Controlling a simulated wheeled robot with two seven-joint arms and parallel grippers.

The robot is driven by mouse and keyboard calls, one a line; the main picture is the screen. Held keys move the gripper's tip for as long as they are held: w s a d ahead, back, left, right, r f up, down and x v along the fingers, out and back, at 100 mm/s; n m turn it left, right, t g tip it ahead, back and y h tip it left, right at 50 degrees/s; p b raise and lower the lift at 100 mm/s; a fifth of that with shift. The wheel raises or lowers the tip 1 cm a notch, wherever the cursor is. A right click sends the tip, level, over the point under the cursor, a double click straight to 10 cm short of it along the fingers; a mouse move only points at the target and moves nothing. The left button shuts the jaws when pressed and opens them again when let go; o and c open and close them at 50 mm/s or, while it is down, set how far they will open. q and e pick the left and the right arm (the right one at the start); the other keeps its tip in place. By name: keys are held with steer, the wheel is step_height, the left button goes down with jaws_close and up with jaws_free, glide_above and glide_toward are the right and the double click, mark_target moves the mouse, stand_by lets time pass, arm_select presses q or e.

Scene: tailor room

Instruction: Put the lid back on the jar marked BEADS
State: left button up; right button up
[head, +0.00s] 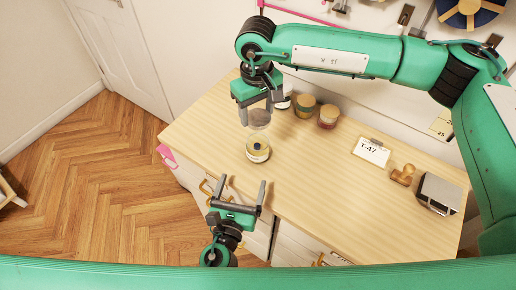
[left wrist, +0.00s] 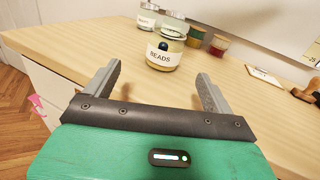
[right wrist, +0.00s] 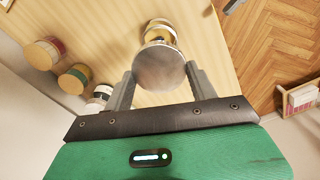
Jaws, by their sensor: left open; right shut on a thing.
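The jar marked BEADS (head: 258,150) stands upright near the front left part of the table; its label faces the left wrist view (left wrist: 162,55). My right gripper (head: 262,106) is shut on a round grey lid (head: 260,118), held just above the jar with a gap between them. In the right wrist view the lid (right wrist: 159,68) sits between the fingertips and covers part of the jar (right wrist: 161,30). My left gripper (head: 236,192) is open and empty at the table's front edge, its fingers pointing toward the jar but apart from it.
Several other jars stand behind, including a cork-topped one (head: 305,106) and a red-banded one (head: 328,116). A T-47 card (head: 371,151), a wooden stamp (head: 403,174) and a dark metal box (head: 438,193) lie to the right. The table's middle (head: 310,170) is clear.

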mark_target(255, 156)
arm_select(q)
steer(key=shift+s+d+m+h, duration=0.1)
steer(key=shift+d+m+h, duration=0.2)
steer(key=shift+d+m, duration=0.2)
steer(key=x, duration=1.2)
steer(key=shift+a, duration=0.1)
steer(key=shift+c, duration=0.5)
steer(key=c, duration=1.4)
arm_select(e)
steer(key=shift+f, duration=2.5)
steer(key=shift+f, duration=0.9)
steer(key=shift+f, duration=0.55)
